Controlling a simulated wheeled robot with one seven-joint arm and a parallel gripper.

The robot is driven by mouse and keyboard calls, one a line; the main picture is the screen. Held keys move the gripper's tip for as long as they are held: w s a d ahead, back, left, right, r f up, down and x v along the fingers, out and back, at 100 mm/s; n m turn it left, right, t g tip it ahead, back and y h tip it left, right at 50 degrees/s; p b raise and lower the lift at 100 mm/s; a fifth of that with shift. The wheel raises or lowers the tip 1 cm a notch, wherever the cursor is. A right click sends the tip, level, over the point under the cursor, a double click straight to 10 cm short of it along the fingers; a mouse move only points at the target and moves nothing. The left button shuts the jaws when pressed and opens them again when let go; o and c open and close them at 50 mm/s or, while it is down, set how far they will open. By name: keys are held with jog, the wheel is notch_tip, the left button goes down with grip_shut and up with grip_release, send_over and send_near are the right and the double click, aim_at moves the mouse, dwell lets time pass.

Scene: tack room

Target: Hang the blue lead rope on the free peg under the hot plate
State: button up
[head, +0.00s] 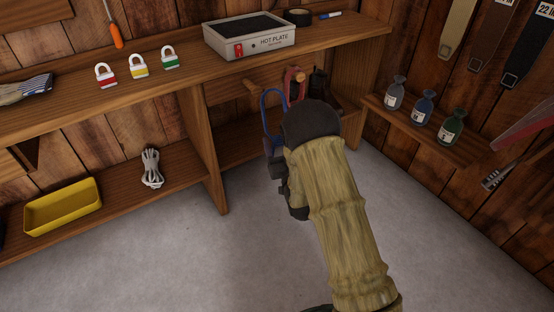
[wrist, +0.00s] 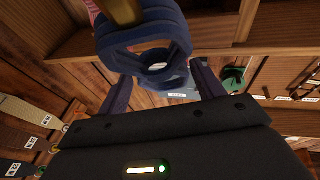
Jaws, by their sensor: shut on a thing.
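The blue lead rope (head: 267,112) hangs as a coiled loop in front of the space under the hot plate (head: 262,44). In the wrist view the rope (wrist: 178,45) fills the space between the fingertips. My gripper (head: 275,163) is shut on it, partly hidden by my forearm. A bare wooden peg (head: 253,87) sticks out under the hot plate, just left of the rope's top. In the wrist view a wooden peg end (wrist: 122,10) overlaps the loop's top; I cannot tell whether it passes through. A red item (head: 294,80) and a dark item hang to the right.
An upright wooden panel (head: 203,150) stands left of the peg space. A yellow bin (head: 62,222) and white cord (head: 151,168) are on the lower shelf. Bottles (head: 423,108) line the right shelf.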

jog(key=f+b, duration=0.1)
jog(key=b, duration=0.2)
jog(key=shift+a+t+y, duration=0.3)
jog(key=shift+a, duration=0.1)
jog(key=shift+o, duration=0.2)
jog(key=shift+a+r+b, duration=0.15)
jog(key=shift+b, duration=0.5)
jog(key=shift+r, duration=0.2)
jog(key=shift+w+a, duration=0.15)
jog(key=w+a+f, duration=0.1)
jog(key=w+a, duration=0.4)
jog(key=w, duration=0.3)
jog(key=shift+w+a+f+b, duration=0.15)
jog(key=shift+a+f+b, duration=0.1)
jog(key=shift+f+b, duration=0.2)
dwell(0.6)
